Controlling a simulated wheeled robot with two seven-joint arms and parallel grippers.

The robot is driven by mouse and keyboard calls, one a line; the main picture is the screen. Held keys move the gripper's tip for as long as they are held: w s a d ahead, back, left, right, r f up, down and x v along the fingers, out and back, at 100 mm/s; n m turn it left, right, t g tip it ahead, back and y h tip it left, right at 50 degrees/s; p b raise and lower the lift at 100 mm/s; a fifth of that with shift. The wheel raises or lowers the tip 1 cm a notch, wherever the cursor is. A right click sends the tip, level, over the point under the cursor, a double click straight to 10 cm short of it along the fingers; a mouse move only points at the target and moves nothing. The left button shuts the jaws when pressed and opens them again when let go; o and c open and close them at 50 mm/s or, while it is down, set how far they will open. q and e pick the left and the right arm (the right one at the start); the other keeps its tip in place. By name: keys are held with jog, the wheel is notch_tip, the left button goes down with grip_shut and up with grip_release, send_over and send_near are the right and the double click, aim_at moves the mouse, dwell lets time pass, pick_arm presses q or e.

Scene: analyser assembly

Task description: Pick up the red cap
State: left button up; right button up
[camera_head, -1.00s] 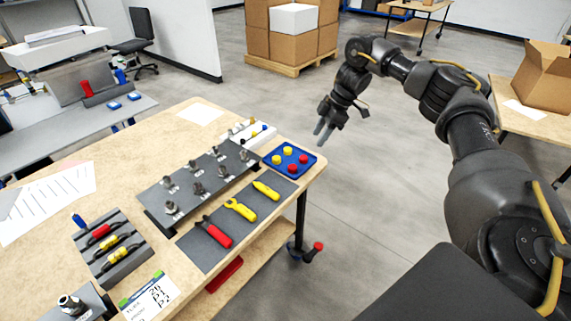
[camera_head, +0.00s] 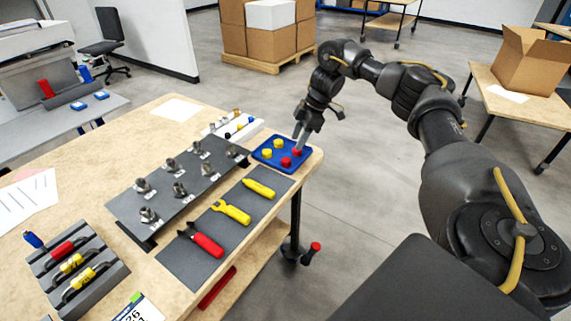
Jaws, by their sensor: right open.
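A blue tray (camera_head: 262,157) lies at the far right corner of the wooden table. It holds two yellow caps and two red caps. One red cap (camera_head: 286,162) sits near the tray's front edge. The other red cap (camera_head: 297,152) is at the tray's right side, close to the fingertips. My right gripper (camera_head: 299,141) points down over the right side of the tray, open, with nothing seen between its fingers. Whether the fingers touch the nearer cap I cannot tell. My left gripper is not in view.
A grey mat (camera_head: 180,262) with red-handled pliers (camera_head: 206,243), a yellow wrench (camera_head: 232,211) and a yellow tool (camera_head: 259,188) lies in front of the tray. A dark plate (camera_head: 124,208) with several metal fittings stands left of it.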

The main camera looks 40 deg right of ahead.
aim_at(286, 160)
jog(key=x, duration=0.3)
jog(key=shift+w+f, duration=0.1)
jog(key=shift+w, duration=0.15)
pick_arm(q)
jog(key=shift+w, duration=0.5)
pick_arm(e)
jog(key=shift+a, duration=0.1)
jog(key=p+x, duration=0.1)
jog(key=x, duration=0.4)
jog(key=shift+f, duration=0.1)
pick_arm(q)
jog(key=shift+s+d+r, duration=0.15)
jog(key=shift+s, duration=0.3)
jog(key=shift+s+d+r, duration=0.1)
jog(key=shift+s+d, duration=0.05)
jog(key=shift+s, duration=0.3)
pick_arm(e)
jog(key=c, duration=0.7)
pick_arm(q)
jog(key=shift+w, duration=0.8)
